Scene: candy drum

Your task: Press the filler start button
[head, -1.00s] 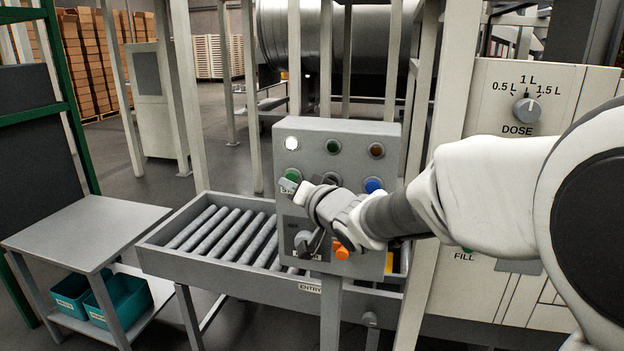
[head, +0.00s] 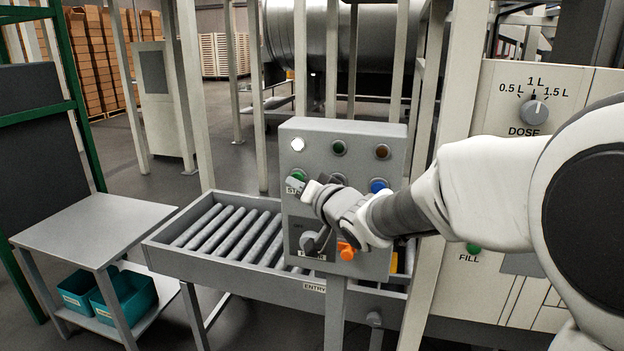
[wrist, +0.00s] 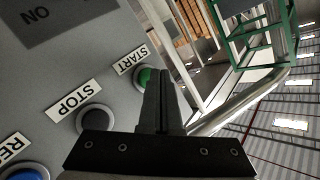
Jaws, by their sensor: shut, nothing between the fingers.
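A grey control box (head: 340,235) stands in the middle of the head view. Its green button (head: 298,177), at the left of its second row, is partly covered by my gripper (head: 296,186). The wrist view shows this green button (wrist: 145,77) under a START label (wrist: 132,61). My gripper (wrist: 161,75) is shut and empty, its tips right beside the button and overlapping its edge. I cannot tell whether they touch. A separate green button (head: 473,248) labelled FILL is on the cream machine panel (head: 500,165) at right, partly behind my arm.
The wrist view shows a dark STOP button (wrist: 95,118) and a blue button (wrist: 25,172) nearby. A grey table (head: 95,228) stands left, teal bins (head: 130,293) below.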

